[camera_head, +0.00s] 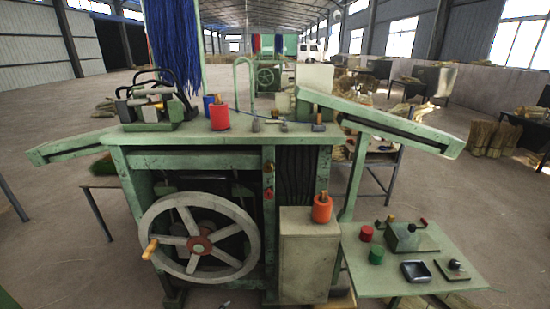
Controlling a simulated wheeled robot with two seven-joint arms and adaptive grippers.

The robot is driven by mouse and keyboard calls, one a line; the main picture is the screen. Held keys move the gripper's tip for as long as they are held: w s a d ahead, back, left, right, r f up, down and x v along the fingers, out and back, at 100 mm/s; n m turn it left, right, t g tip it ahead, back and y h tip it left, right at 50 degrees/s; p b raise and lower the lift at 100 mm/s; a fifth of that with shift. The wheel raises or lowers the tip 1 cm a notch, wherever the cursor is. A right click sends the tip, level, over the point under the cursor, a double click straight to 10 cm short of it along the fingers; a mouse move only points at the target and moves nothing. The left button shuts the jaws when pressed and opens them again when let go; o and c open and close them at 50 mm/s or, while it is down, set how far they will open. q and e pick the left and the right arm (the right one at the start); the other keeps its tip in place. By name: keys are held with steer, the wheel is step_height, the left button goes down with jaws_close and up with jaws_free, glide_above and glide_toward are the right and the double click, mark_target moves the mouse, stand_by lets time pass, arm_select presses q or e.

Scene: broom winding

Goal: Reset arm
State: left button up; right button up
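Neither of my grippers shows in the head view. The green broom-winding machine (210,139) stands in front of me. A large grey spoked handwheel (187,210) with a wooden handle is on its front, at the lower left. A clamp-like device with black handles (150,104) sits on the left of its top. A red spool (219,117) and small metal parts stand on the top to its right. An orange spool (322,208) stands on a grey box (307,255) at the machine's front right.
A low green side table (360,277) at the right holds red and green cylinders, a black dish (416,271) and small devices. Sloping green arms (398,128) stick out on both sides of the machine. Blue strands (174,40) hang above its left. Straw bundles (490,138) stand farther right.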

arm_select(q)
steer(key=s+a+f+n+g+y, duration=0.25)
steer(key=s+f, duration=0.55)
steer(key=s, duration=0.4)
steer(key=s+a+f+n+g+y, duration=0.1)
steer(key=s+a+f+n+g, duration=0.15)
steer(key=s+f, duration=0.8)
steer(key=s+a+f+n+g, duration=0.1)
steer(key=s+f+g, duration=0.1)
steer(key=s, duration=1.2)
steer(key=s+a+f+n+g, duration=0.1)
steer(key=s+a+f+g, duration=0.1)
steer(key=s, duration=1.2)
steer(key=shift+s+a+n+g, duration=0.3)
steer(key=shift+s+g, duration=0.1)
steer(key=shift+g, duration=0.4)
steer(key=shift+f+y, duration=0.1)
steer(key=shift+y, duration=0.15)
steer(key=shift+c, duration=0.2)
